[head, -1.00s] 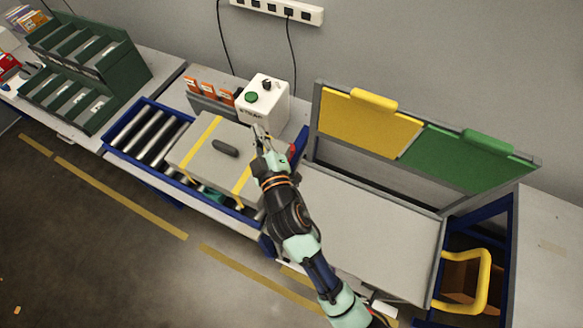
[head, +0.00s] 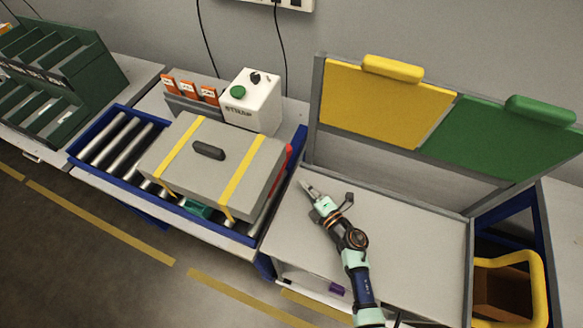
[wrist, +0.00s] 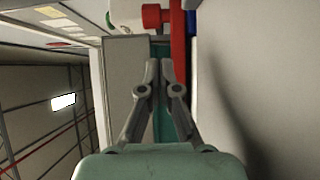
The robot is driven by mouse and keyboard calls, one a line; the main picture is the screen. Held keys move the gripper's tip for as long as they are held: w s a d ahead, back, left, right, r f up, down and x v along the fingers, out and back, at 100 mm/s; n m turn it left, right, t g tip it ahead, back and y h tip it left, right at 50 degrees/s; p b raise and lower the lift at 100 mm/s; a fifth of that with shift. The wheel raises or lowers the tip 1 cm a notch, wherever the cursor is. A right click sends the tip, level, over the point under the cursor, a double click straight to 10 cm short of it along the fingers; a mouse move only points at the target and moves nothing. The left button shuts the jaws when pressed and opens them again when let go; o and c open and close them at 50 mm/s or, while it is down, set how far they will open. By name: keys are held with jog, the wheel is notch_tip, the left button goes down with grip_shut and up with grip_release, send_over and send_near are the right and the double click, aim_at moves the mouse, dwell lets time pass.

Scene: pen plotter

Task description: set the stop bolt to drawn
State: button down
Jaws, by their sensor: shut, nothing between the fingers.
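The red part that looks like the stop bolt (head: 288,154) is at the right end of the roller conveyor, beside the grey strapped case (head: 240,160). In the wrist view it shows as a red bar with a round red knob (wrist: 153,16), ahead of the fingers. My gripper (head: 305,187) is over the left part of the pale bench top, just right of the conveyor's end. It is shut and empty. In the wrist view my fingertips (wrist: 160,70) point toward the red bar and look apart from the knob. The head view shows only part of the red piece, so its setting is unclear.
A white box (head: 255,105) with a green button and black knob stands behind the case. A yellow panel (head: 380,105) and a green panel (head: 500,145) rise behind the bench top (head: 415,235). The bench top right of my arm is clear.

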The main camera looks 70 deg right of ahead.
jog(key=b+x, duration=0.2)
jog(key=x, duration=0.6)
jog(key=shift+w+d+b, duration=0.2)
jog(key=shift+w+b, duration=0.05)
jog(key=shift+b, duration=0.05)
jog(key=shift+w+d, duration=0.3)
jog(key=shift+w, duration=0.25)
